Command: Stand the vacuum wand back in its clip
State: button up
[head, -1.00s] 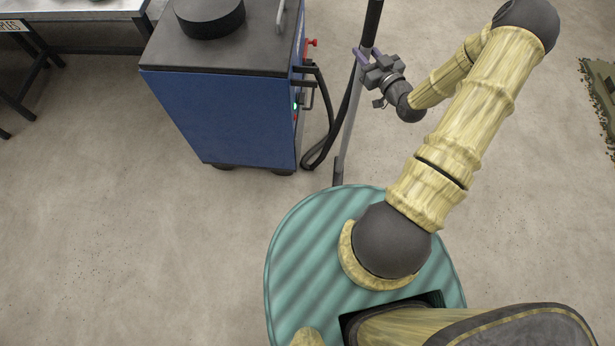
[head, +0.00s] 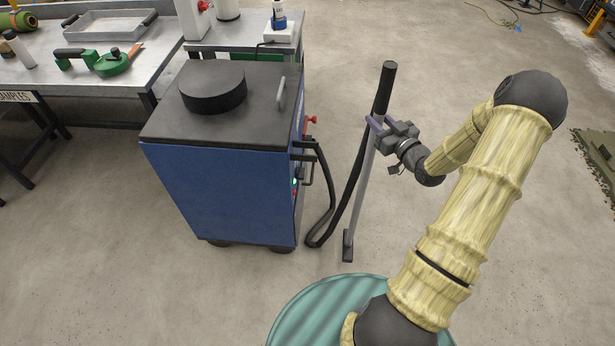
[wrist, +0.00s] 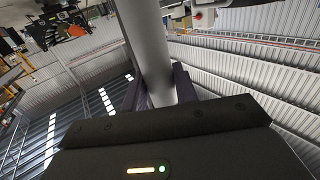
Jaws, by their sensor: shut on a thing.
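The vacuum wand is a grey tube (head: 361,190) with a black handle (head: 384,88) on top and a small dark foot (head: 348,246) at its lower end. It stands nearly upright, leaning slightly right, apart from the blue vacuum cabinet (head: 225,195). Whether its foot touches the floor I cannot tell. My gripper (head: 375,124) is shut on the tube just below the handle. In the wrist view the tube (wrist: 150,50) runs between the two purple fingers. Dark fittings (head: 303,150) show on the cabinet's right side; I cannot make out which is the clip.
A black hose (head: 327,215) loops between cabinet and wand. A red knob (head: 311,119) sticks out of the cabinet's right side. Workbenches (head: 110,85) with tools stand behind and left. Open concrete floor lies right of the wand, with a green mat (head: 597,150) at the far right.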

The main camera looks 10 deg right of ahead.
jog(key=w+a+f+p, duration=0.1)
jog(key=w+a, duration=0.2)
jog(key=a, duration=0.6)
jog(key=w+a+f+p, duration=0.1)
jog(key=w+a+f, duration=0.1)
jog(key=a, duration=0.7)
jog(key=shift+w+a+p, duration=0.2)
jog(key=shift+w+p, duration=0.1)
jog(key=shift+w, duration=0.25)
jog(key=shift+a+f, duration=0.2)
jog(key=shift+f, duration=1.85)
jog(key=o, duration=1)
jog(key=shift+p, duration=0.3)
